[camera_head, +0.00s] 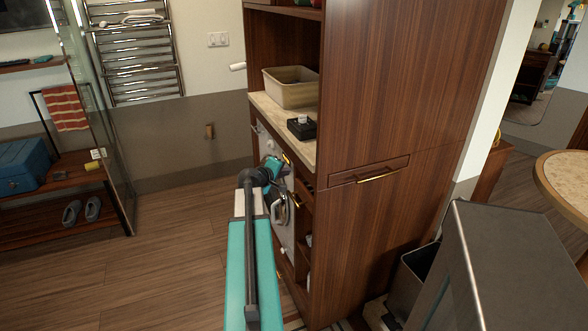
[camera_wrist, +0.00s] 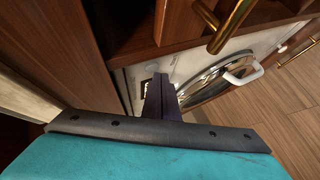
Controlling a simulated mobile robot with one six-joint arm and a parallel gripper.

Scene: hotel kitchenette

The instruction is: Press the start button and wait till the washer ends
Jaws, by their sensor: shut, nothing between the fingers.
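The washer (camera_wrist: 190,65) is white and built into the brown wood cabinet; in the head view its front (camera_head: 288,236) shows partly behind my arm. A small dark panel with a light patch (camera_wrist: 147,87) lies on the washer front beside my fingers. My gripper (camera_wrist: 158,82) is shut and empty, its dark fingers pointing at this part of the front. In the head view my gripper (camera_head: 275,164) is at the cabinet front, below the counter. I cannot make out the start button or whether the fingertips touch it.
A beige bin (camera_head: 290,92) and a small black box (camera_head: 301,129) stand on the counter (camera_head: 270,112) above. Brass handles (camera_wrist: 231,25) stick out near my gripper. A glass panel and a shoe bench (camera_head: 60,206) are at left. The wood floor (camera_head: 160,250) between is clear.

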